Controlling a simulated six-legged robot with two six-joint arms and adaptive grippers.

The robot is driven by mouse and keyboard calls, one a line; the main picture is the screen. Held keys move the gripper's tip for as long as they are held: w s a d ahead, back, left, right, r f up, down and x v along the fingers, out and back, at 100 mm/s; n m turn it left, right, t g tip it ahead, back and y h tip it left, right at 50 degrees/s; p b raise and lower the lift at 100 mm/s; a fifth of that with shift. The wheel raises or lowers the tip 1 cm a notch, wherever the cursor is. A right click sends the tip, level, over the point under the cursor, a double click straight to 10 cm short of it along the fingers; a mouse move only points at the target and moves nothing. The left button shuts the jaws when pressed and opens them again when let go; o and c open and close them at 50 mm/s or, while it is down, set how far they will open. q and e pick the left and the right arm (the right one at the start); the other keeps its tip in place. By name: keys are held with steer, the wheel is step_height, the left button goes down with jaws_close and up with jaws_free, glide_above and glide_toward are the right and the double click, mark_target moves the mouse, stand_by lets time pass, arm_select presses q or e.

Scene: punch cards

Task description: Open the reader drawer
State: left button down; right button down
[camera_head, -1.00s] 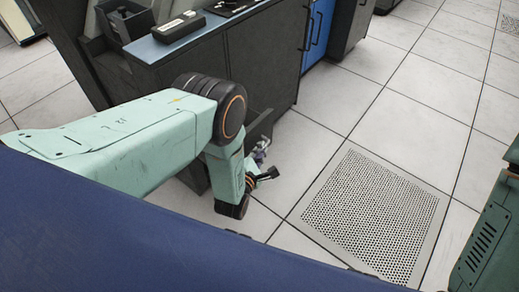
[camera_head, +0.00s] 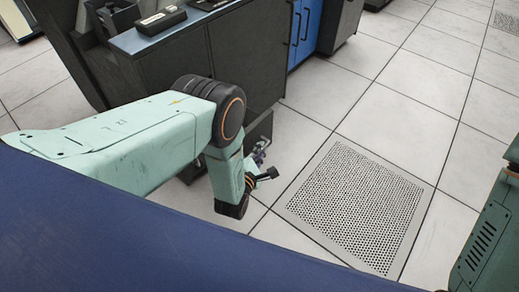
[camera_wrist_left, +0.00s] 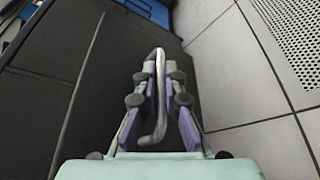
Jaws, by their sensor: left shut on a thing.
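The reader cabinet (camera_head: 170,62) is dark grey with a blue-grey top, at the upper left of the head view. The drawer's dark front panel (camera_head: 261,127) stands out from the cabinet near the floor, partly hidden behind my arm. My left gripper (camera_head: 263,160) is at this panel. In the left wrist view my left gripper (camera_wrist_left: 160,100) has its purple-padded fingers shut on a pale metal handle (camera_wrist_left: 160,75), which runs lengthwise between them. The drawer's inside is mostly hidden by my arm. My right gripper is not in view.
A black-and-white device (camera_head: 161,19) lies on the cabinet top. A blue cabinet (camera_head: 305,30) stands beyond. A perforated floor tile (camera_head: 355,205) lies to the right of my gripper. The white tiled floor (camera_head: 390,110) there is clear.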

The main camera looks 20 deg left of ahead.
arm_select(q)
steer(key=shift+d, duration=0.1)
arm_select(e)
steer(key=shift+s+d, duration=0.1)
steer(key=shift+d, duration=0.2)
arm_select(q)
steer(key=c, duration=1.7)
jaws_free()
steer(key=shift+s, duration=0.1)
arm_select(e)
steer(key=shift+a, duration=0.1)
arm_select(q)
steer(key=v, duration=1.2)
